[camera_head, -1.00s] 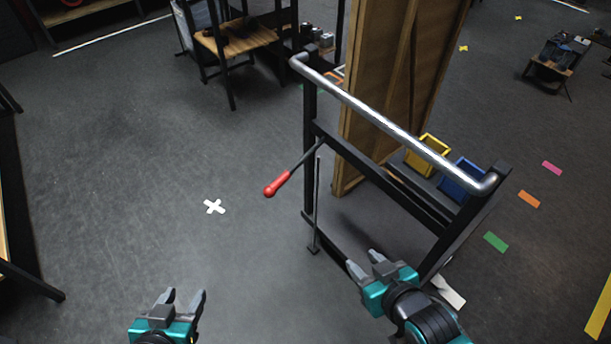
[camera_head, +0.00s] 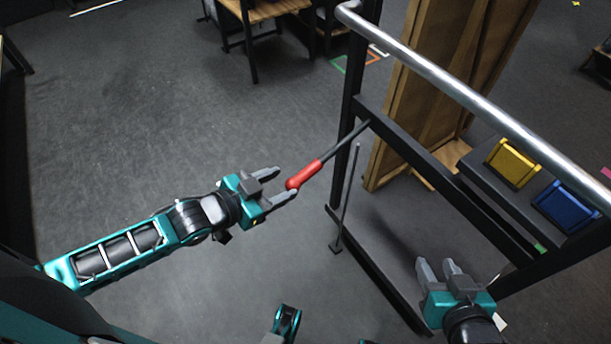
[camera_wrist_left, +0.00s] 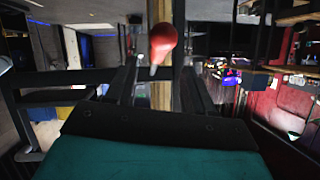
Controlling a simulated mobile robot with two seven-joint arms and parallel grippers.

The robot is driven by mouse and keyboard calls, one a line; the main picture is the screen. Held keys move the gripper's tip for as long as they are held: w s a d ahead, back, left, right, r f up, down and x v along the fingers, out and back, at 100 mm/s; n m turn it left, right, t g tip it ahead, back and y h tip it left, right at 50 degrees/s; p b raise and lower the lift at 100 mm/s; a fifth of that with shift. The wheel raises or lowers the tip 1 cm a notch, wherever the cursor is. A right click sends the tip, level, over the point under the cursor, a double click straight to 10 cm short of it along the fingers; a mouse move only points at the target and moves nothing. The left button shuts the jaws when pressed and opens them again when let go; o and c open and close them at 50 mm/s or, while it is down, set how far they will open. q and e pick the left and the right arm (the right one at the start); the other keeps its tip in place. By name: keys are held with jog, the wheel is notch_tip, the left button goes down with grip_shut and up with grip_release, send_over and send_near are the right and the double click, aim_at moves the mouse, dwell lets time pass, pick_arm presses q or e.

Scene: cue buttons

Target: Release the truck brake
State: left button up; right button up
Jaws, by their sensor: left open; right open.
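The brake lever is a dark rod with a red handle (camera_head: 304,174), slanting down to the left from the black frame of the truck. In the left wrist view the red knob (camera_wrist_left: 163,40) shows ahead, between and beyond the fingers. My left gripper (camera_head: 287,184) is open, with its fingertips at the red knob's end; I cannot tell if they touch it. The truck (camera_head: 430,162) has a silver push bar (camera_head: 440,76) along its top. My right gripper (camera_head: 438,268) is open and empty, low in front of the truck's frame.
A tall wooden panel (camera_head: 425,90) stands behind the frame. A thin upright rod (camera_head: 347,200) stands beside the lever. The floor to the left is clear.

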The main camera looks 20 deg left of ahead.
aim_at(300, 177)
pick_arm(q)
jog(key=b+x, duration=0.2)
jog(key=x, duration=0.6)
jog(key=shift+w+d+f, duration=0.1)
jog(key=shift+d, duration=0.05)
jog(key=shift+c, duration=0.2)
grip_shut()
